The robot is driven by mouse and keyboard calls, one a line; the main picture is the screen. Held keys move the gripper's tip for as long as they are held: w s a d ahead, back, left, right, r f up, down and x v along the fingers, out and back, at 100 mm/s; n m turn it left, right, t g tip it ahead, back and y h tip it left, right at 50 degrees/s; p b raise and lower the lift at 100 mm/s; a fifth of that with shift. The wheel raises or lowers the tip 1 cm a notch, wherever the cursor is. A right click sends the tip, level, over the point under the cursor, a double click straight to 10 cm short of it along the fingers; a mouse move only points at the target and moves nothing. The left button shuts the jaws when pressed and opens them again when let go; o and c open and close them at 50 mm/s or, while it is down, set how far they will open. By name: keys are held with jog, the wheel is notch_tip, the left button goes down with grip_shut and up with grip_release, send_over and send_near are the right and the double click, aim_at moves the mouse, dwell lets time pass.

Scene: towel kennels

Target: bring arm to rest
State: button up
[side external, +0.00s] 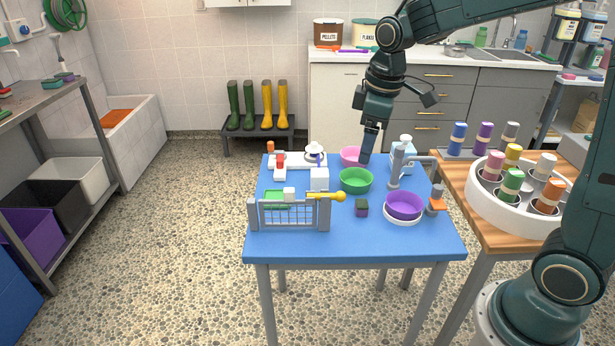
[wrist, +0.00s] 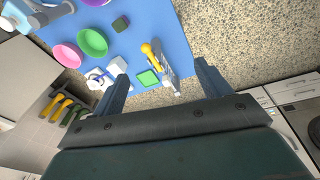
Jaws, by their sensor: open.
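My gripper (side external: 367,158) hangs above the back of the blue table (side external: 290,245) in the side view, its fingers pointing down. In the wrist view the fingers of my gripper (wrist: 161,75) stand wide apart with nothing held between them. Beyond the gap lie the table's edge, a yellow item (wrist: 150,50) and a green pad (wrist: 148,78). In the side view the fingertips overlap the edge of the pink bowl (side external: 350,153), near the green bowl (side external: 355,180). I cannot tell the exact height above them.
A purple bowl (side external: 404,204), a grey tap (side external: 396,165), a dark cube (side external: 361,209) and a small grey gate (side external: 288,216) stand on the table. A white round carrier (side external: 485,208) with several coloured rolls stands on the wooden table at right. Floor left of the table is clear.

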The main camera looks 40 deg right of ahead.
jog(key=s+a+r+m+t, duration=0.1)
jog(key=s+r+m+t, duration=0.1)
jog(key=s, duration=0.8)
jog(key=s+a+r+m+t, duration=0.1)
jog(key=s+m, duration=0.3)
jog(key=s, duration=0.6)
jog(key=shift+a+r+t, duration=0.4)
jog(key=shift+a+r, duration=0.25)
jog(key=shift+r, duration=0.05)
jog(key=shift+s, duration=0.1)
